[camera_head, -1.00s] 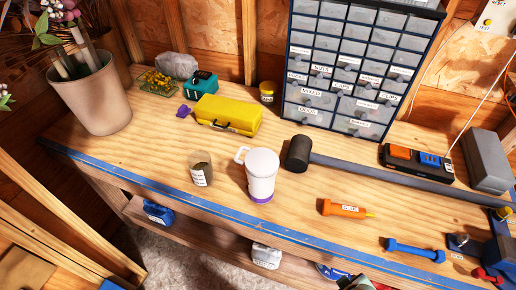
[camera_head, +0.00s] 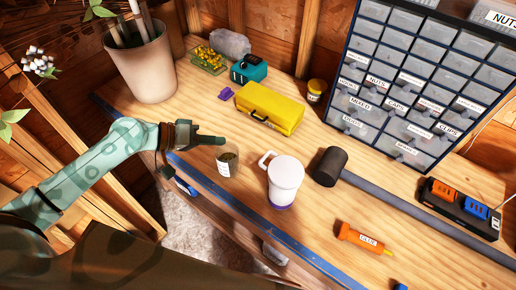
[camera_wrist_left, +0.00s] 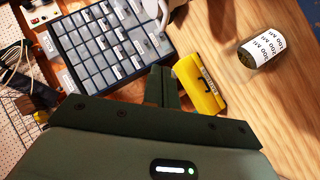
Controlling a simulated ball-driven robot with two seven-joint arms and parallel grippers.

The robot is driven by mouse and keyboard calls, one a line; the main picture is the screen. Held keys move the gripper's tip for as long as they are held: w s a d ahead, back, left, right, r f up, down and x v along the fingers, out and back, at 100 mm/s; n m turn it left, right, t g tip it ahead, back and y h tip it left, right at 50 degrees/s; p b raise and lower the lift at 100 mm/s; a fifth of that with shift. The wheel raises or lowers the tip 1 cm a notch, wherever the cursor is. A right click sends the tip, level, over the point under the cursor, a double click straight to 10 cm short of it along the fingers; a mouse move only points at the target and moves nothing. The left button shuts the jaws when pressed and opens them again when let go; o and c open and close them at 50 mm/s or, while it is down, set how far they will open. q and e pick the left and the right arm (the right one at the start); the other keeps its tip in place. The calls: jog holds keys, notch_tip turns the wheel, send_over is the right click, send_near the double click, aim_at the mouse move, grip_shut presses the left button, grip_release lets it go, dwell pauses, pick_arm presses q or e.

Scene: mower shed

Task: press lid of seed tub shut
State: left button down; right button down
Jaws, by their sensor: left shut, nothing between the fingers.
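A small round tub (camera_head: 227,164) with dark contents or top and a white label stands near the bench's front edge; it shows tilted by the camera in the left wrist view (camera_wrist_left: 265,47). I cannot read its label clearly, or tell whether it is the seed tub or has a lid. A small yellow tub (camera_head: 315,92) stands by the drawer cabinet. My left gripper (camera_head: 221,141) is shut and empty, just behind and above the labelled tub, apparently apart from it. Its shut fingers also show in the left wrist view (camera_wrist_left: 162,85). My right gripper is out of view.
A white mug (camera_head: 284,178) stands right of the tub, with a black-headed mallet (camera_head: 331,166) beyond. A yellow toolbox (camera_head: 270,107) and teal box (camera_head: 249,68) stand behind. A plant pot (camera_head: 152,70) is at left. An orange glue bottle (camera_head: 362,238) lies at front right.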

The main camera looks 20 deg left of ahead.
pick_arm(q)
jog(key=s+f+p+x, duration=0.1)
jog(key=s+p+x, duration=0.1)
jog(key=x, duration=0.9)
jog(key=shift+d+f+p, duration=0.25)
jog(key=shift+d+p, duration=0.15)
jog(key=shift+d, duration=0.1)
jog(key=shift+s, duration=0.1)
jog(key=shift+f+b, duration=0.55)
jog(key=shift+b, duration=0.1)
jog(key=shift+r, duration=0.15)
